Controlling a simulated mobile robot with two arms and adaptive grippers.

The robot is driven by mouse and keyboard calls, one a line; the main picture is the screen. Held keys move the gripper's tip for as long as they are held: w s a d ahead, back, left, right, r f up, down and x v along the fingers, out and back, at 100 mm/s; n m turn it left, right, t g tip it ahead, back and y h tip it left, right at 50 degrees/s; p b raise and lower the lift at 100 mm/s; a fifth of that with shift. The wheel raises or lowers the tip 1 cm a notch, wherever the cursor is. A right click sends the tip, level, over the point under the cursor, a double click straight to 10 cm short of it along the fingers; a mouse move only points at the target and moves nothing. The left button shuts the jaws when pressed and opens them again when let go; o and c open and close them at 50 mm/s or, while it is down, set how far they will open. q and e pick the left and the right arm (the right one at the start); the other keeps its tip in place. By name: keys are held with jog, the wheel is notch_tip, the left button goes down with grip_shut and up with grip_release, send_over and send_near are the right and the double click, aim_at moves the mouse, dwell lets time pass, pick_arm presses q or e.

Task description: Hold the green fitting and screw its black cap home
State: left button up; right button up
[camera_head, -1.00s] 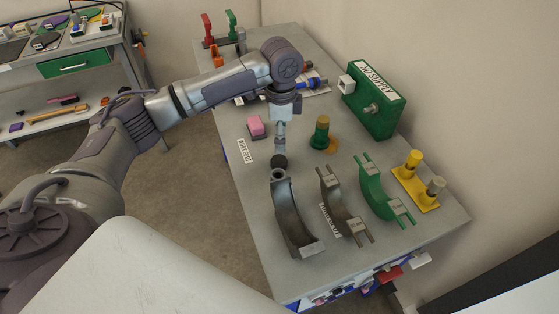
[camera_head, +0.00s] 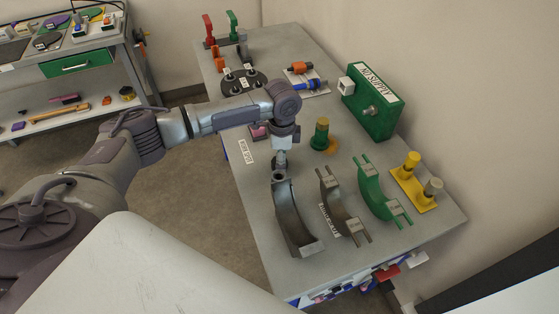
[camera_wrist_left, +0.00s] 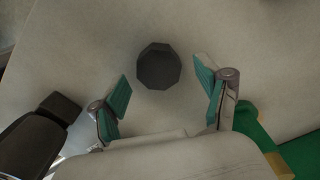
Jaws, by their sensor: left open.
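The green fitting (camera_head: 321,138) stands upright on the cart, with an olive-brown upper part. Part of it shows at the lower right in the left wrist view (camera_wrist_left: 256,125). The black cap (camera_wrist_left: 158,66) lies on the cart top, a dark many-sided disc in the left wrist view, just beyond the fingertips and between their lines. In the head view my gripper largely covers it. My left gripper (camera_wrist_left: 164,88) is open and empty, its green-padded fingers on either side of the space before the cap. In the head view the left gripper (camera_head: 280,160) points down, left of the fitting. My right gripper is not in view.
A dark grey curved half-shell (camera_head: 291,222) lies close in front of the gripper, with a second grey one (camera_head: 341,207) and a green one (camera_head: 379,192) to its right. A green box (camera_head: 372,108) stands behind the fitting.

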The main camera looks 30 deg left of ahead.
pick_arm(q)
jog(key=shift+f, duration=0.3)
jog(key=c, duration=1)
jog(key=shift+o, duration=0.2)
jog(key=shift+r, duration=0.1)
jog(key=shift+r, duration=0.4)
notch_tip(320, 180, up, 3)
jog(key=shift+w+f+b, duration=0.1)
jog(key=shift+f+b, duration=0.1)
jog(key=shift+b, duration=0.35)
jog(key=d+r, duration=0.2)
jog(key=d, duration=0.2)
jog(key=s+d+r+b, duration=0.1)
jog(key=d+r, duration=0.2)
jog(key=s+d+r+b, duration=0.1)
jog(key=d+r, duration=0.1)
jog(key=d, duration=0.2)
jog(key=shift+d+r, duration=0.25)
jog(key=shift+d, duration=0.05)
